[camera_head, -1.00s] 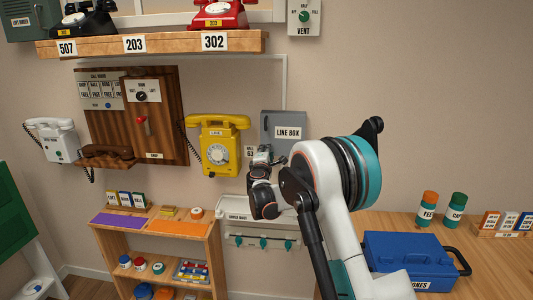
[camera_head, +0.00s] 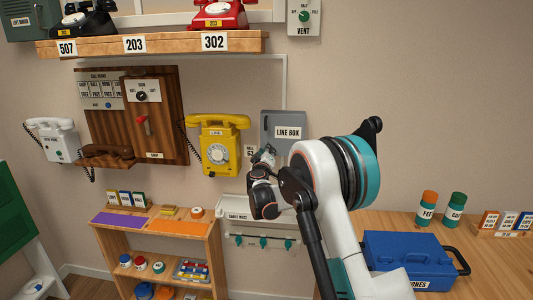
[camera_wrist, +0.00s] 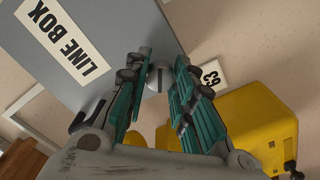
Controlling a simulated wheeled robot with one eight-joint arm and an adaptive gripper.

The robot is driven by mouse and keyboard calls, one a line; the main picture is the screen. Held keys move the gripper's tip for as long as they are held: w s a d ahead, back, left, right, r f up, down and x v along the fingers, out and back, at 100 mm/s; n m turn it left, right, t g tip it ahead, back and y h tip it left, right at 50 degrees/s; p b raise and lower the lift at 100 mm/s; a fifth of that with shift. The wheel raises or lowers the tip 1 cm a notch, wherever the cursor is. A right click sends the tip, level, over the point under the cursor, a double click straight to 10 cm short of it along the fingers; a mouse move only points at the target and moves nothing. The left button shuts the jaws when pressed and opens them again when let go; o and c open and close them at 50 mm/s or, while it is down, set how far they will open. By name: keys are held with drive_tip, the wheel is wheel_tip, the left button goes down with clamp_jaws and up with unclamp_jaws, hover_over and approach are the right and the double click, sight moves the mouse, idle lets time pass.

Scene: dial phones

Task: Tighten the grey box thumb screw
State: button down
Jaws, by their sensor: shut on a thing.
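The grey line box (camera_head: 287,122) is on the wall, labelled LINE BOX. It also fills the upper left of the wrist view (camera_wrist: 130,20). The thumb screw (camera_wrist: 159,78) is a round grey knob with a slot across it, near the box's lower edge. In the wrist view my gripper (camera_wrist: 160,78) has its two teal-padded fingers on either side of the screw, shut on it. The slot runs close to upright in that view. In the head view my gripper (camera_head: 264,158) is at the box's lower left, and the screw is hidden there.
The yellow dial phone (camera_head: 218,145) hangs just left of my gripper and shows below the fingers in the wrist view (camera_wrist: 255,120). A 63 label (camera_wrist: 210,73) is beside the screw. A rail with teal knobs (camera_head: 262,241) is below. A blue case (camera_head: 405,255) stands on the right-hand table.

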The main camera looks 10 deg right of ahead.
drive_tip(key=shift+m, duration=5.1)
drive_tip(key=c, duration=1.3)
unclamp_jaws()
drive_tip(key=shift+w+f, duration=0.1)
drive_tip(key=shift+c, duration=0.2)
drive_tip(key=v, duration=1.2)
